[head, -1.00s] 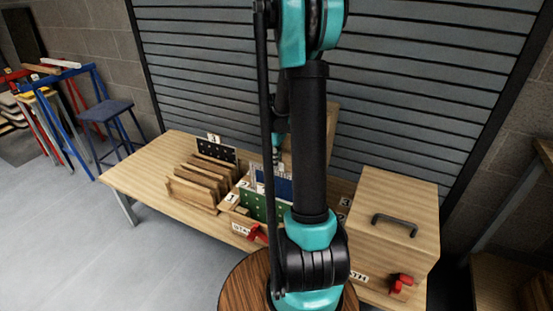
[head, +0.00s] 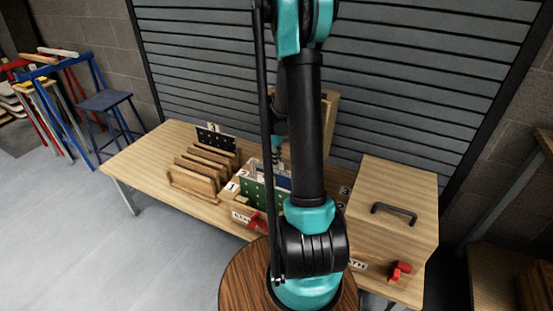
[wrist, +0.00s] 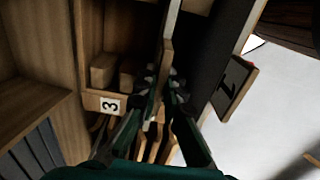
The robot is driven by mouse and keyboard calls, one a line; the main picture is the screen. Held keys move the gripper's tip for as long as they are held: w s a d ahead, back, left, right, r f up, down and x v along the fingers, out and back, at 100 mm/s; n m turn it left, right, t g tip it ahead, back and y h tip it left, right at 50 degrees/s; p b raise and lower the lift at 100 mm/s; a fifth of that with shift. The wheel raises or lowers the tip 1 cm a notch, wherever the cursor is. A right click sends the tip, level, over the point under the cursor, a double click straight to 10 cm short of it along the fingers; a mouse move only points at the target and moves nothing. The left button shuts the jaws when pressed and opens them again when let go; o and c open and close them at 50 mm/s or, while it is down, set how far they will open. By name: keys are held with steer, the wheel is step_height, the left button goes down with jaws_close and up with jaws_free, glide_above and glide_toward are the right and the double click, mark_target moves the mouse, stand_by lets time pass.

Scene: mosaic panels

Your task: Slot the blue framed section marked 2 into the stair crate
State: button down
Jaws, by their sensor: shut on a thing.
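My gripper (wrist: 164,88) is shut on the edge of a thin upright framed panel (wrist: 168,42) in the wrist view, seen almost edge-on. In the head view a strip of the blue section (head: 284,181) shows behind the green dotted panel (head: 263,196), mostly hidden by that panel and my arm. The stair crate (head: 241,216) stands at the table's front, with labels 1 and 2 at its left side. In the wrist view a label 3 (wrist: 108,104) is left of my fingers and another plate (wrist: 235,85) is right. How deep the blue section sits is hidden.
A wooden rack (head: 193,183) with several slots and a black dotted panel (head: 215,140) marked 3 stand left of the crate. A closed wooden box (head: 400,185) with a handle is at the right. Red clamps (head: 256,221) sit at the front. The table's left end is clear.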

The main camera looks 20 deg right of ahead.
stand_by(0.3)
steer(key=c, duration=1.6)
jaws_free()
steer(key=shift+f, duration=0.1)
step_height(320, 180, up, 12)
steer(key=shift+r, duration=0.1)
